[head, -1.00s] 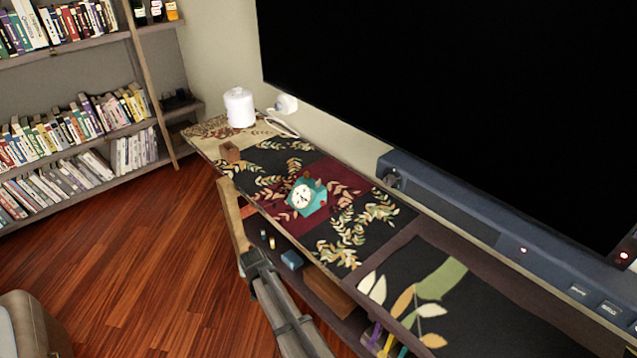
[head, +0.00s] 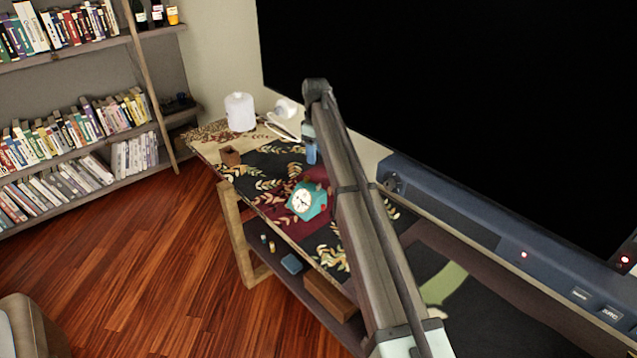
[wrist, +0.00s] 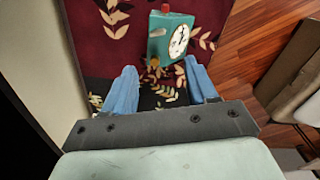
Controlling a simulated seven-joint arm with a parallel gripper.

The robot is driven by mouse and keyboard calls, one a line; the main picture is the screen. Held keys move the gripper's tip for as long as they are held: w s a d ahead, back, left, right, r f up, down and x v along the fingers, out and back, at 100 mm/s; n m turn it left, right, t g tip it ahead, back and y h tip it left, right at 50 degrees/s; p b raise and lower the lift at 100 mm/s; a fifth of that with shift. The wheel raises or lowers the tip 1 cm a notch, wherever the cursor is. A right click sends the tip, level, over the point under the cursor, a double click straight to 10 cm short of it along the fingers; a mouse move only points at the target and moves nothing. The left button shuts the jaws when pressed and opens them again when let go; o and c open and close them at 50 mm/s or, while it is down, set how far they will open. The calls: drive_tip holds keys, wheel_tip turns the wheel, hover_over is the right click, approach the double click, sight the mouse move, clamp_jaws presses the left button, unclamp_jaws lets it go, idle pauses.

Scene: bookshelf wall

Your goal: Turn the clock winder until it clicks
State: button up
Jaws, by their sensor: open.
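A teal clock (head: 306,201) with a white round face stands on the patterned runner, left of my arm in the head view. In the wrist view the clock (wrist: 170,40) is ahead of my open gripper (wrist: 162,84), apart from the fingers. It has a red knob (wrist: 190,8) on one end and a small yellowish piece (wrist: 154,61) low on the side towards me; I cannot tell for sure that this piece is the winder. The blue fingers are spread with nothing between them. In the head view my arm hides the shelf right of the clock.
A patterned runner (head: 268,160) covers the shelf top. A large black screen (head: 460,90) and a blue-grey bar (head: 440,206) are behind my arm. Small items sit on the lower shelf (head: 345,328).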

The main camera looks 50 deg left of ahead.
sight(319, 187)
drive_tip(key=f, duration=1.3)
drive_tip(key=shift+w+d, duration=0.15)
drive_tip(key=shift+w, duration=0.2)
drive_tip(key=shift+r, duration=0.1)
drive_tip(key=c, duration=1.1)
drive_tip(key=shift+o, duration=0.2)
